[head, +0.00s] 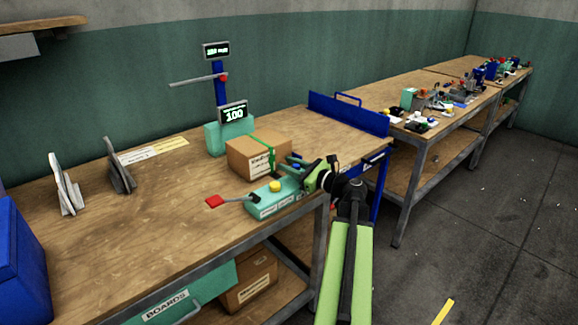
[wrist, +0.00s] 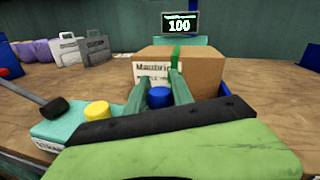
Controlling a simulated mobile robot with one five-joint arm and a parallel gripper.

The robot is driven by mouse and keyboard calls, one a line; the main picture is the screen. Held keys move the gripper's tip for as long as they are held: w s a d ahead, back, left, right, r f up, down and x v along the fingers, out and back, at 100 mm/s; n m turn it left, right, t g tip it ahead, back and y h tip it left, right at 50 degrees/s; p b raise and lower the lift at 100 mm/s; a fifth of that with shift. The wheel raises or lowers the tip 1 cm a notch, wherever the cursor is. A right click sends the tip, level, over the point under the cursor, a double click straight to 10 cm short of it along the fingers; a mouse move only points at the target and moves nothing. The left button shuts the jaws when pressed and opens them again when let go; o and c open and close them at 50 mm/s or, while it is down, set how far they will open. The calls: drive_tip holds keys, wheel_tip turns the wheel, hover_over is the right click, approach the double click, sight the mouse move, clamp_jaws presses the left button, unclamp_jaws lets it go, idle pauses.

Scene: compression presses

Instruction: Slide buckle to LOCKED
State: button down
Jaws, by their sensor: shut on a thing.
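The cardboard box (head: 258,157) stands on the bench with a green strap (head: 272,152) over it. In the wrist view the box (wrist: 205,72) is straight ahead. My gripper (wrist: 160,88) is at the box's near side, its two green fingers on either side of a round blue knob (wrist: 159,97). The fingers are shut on this knob, which seems to be the buckle's slider. In the head view my gripper (head: 294,166) reaches in from the right. The rest of the buckle and any LOCKED mark are hidden or too small to read.
A teal unit with a yellow button (head: 275,186) and a red-tipped lever (head: 214,201) stands left of my gripper. A press with a blue column (head: 219,88) and a display (head: 233,114) reading 100 stands behind the box. A blue rail (head: 347,113) edges the bench's right end.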

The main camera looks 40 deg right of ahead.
drive_tip(key=shift+s+d, duration=0.2)
drive_tip(key=shift+d, duration=2.55)
drive_tip(key=c, duration=1.1)
unclamp_jaws()
drive_tip(key=shift+c, duration=0.2)
drive_tip(key=shift+o, duration=0.2)
drive_tip(key=s+d, duration=0.2)
drive_tip(key=s, duration=1.5)
drive_tip(key=shift+s, duration=0.15)
